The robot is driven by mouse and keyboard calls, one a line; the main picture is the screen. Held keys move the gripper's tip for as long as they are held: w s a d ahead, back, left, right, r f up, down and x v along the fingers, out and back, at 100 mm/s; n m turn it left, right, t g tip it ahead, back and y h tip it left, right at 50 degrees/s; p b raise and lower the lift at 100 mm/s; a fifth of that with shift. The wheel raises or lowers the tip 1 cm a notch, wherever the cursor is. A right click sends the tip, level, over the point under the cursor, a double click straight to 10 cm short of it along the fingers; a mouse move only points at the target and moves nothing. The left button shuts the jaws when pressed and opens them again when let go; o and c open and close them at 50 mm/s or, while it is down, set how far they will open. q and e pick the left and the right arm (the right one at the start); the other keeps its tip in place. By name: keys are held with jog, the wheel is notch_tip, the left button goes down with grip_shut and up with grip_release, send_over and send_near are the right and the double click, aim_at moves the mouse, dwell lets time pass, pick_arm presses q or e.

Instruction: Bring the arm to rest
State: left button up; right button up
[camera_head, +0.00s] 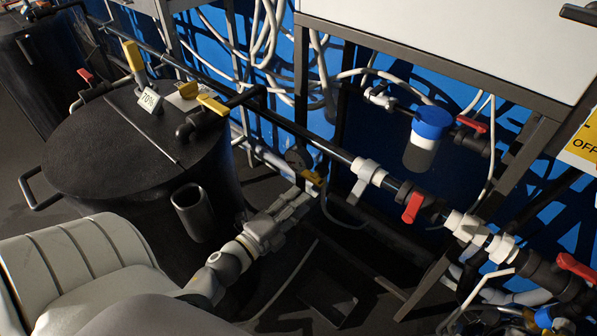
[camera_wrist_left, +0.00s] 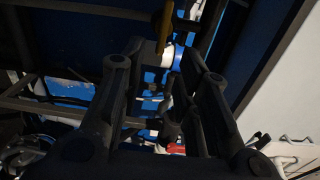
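My left arm comes in from the lower left in the head view. Its grey gripper (camera_head: 300,203) is in front of the dark pipe run, just below a yellow valve handle (camera_head: 312,178) and a round gauge (camera_head: 298,157). In the left wrist view the gripper (camera_wrist_left: 163,50) has its two dark fingers apart, with nothing held between them. A yellowish handle-like part and a white pipe collar (camera_wrist_left: 168,56) show beyond the fingertips. I cannot tell how far they are from the fingers. My right gripper is in neither view.
A black tank (camera_head: 110,160) with a 70% tag (camera_head: 150,100) stands left of the gripper. Red-handled valves (camera_head: 412,207), a blue-capped filter (camera_head: 432,123) and a metal frame (camera_head: 301,75) lie to the right. White hoses hang behind. Some dark floor is open below the gripper.

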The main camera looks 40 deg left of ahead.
pick_arm(q)
jog(key=s+d+f+n+g+y+p, duration=0.1)
jog(key=s+f+n+g, duration=0.2)
jog(key=f, duration=0.7)
jog(key=s+d+f+n+g, duration=0.15)
jog(key=s+f+n, duration=0.25)
jog(key=f, duration=0.6)
jog(key=s+d+f+n+g+y+p, duration=0.1)
jog(key=s+f+n+g, duration=0.25)
jog(key=f, duration=0.65)
jog(key=s+d+f+n+g, duration=0.1)
jog(key=s+f+n+g, duration=0.1)
jog(key=s+f, duration=0.3)
jog(key=s+d+f+n+g+p, duration=0.1)
jog(key=s+f+g, duration=0.3)
jog(key=s, duration=0.8)
jog(key=s+d+f+n+g, duration=0.2)
jog(key=s+f+n+g, duration=0.1)
jog(key=s+f, duration=0.3)
jog(key=s, duration=0.2)
jog(key=shift+s, duration=0.3)
